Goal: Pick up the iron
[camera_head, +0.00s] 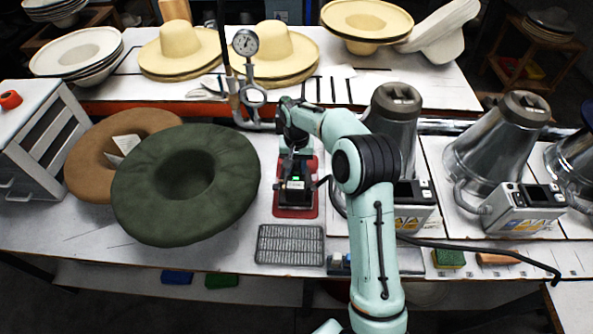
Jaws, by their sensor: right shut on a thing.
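The iron (294,191) is black with a small green-lit display. It is over the red pad (309,207) on the white bench; I cannot tell whether it rests on the pad or is slightly raised. My right gripper (296,163) points down from the end of my mint-green arm and is shut on the upper part of the iron. The wrist and forearm partly hide the fingers and the handle. My left gripper is not in view.
A metal rack (290,245) lies just in front of the pad. A large green hat (185,184) is at the left. A gauge on a pipe (245,43) stands behind the iron. Metal cone machines (497,140) stand at the right. A black cable (480,250) crosses the bench's front.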

